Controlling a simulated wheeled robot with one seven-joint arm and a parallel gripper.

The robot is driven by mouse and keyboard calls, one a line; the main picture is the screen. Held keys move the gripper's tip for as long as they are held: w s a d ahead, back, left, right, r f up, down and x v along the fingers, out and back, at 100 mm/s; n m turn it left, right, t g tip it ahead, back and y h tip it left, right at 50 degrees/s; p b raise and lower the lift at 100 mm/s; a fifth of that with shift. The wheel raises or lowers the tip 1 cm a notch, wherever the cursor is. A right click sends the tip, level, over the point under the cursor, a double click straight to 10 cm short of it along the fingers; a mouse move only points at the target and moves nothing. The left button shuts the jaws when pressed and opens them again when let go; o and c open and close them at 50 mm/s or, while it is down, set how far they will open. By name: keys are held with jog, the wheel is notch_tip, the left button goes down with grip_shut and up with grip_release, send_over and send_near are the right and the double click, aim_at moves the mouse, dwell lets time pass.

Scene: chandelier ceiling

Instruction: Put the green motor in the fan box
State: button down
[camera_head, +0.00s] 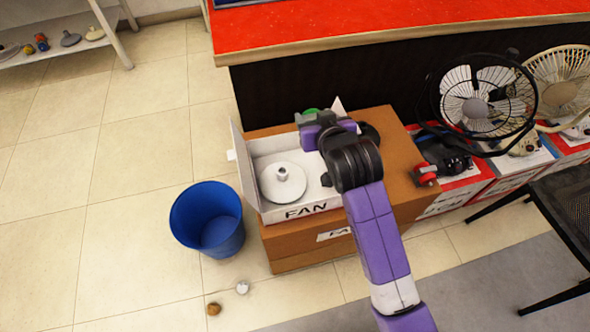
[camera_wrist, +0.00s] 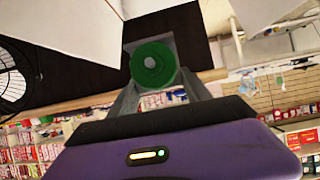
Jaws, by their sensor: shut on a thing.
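The green motor (camera_wrist: 152,64) is round with a pale centre and sits between the grey fingers of my gripper (camera_wrist: 150,78) in the wrist view. My gripper is shut on it. In the head view only a small green edge of the motor (camera_head: 311,111) shows beyond my gripper (camera_head: 309,118), at the far side of the fan box. The fan box (camera_head: 306,210) is white, open at the top and marked FAN. It holds a round white disc-shaped base with a stub (camera_head: 283,180). My wrist hides the box's right part, and the motor's exact height over it is unclear.
The fan box stands on a brown carton (camera_head: 290,247). A red counter (camera_head: 370,35) runs behind. A blue bin (camera_head: 208,218) stands left, with two small objects on the floor nearby. Fans (camera_head: 475,108) on boxes stand right, beside a dark chair (camera_head: 566,215).

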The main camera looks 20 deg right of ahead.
notch_tip(320, 180, down, 20)
jog(key=b, duration=0.3)
jog(key=shift+w+r+b, duration=0.15)
jog(key=shift+r+b, duration=0.1)
jog(key=shift+b, duration=0.15)
jog(key=shift+f, duration=0.3)
jog(key=shift+c, duration=2.4)
grip_release()
jog(key=shift+r, duration=0.3)
jog(key=p+v, duration=0.2)
jog(key=v, duration=1)
